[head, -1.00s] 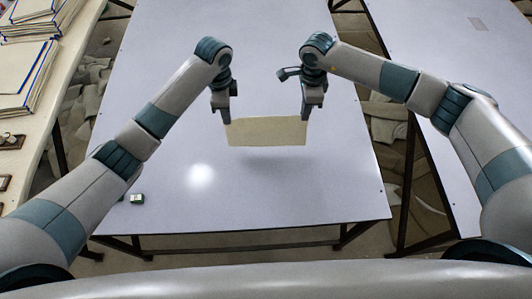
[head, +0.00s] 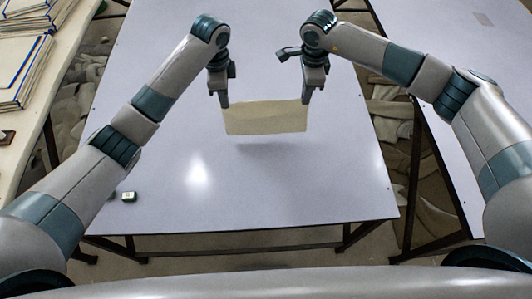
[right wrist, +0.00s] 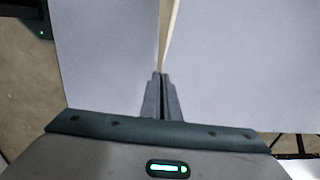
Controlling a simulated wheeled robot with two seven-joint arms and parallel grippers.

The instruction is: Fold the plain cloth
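The plain cloth (head: 265,118) is a pale cream rectangle. It hangs by its two upper corners between my grippers, above the white table (head: 250,185), with a faint shadow below it. My left gripper (head: 225,104) is shut on the cloth's upper left corner. My right gripper (head: 305,100) is shut on its upper right corner. In the right wrist view the closed fingers of my right gripper (right wrist: 161,76) pinch the cloth (right wrist: 169,35), which shows edge-on as a thin strip.
A small green and white object (head: 128,197) lies near the table's front left. Stacked blue-edged panels (head: 22,70) rest on a side bench at the left. Another white table (head: 440,60) stands at the right. The main table's front half is mostly clear.

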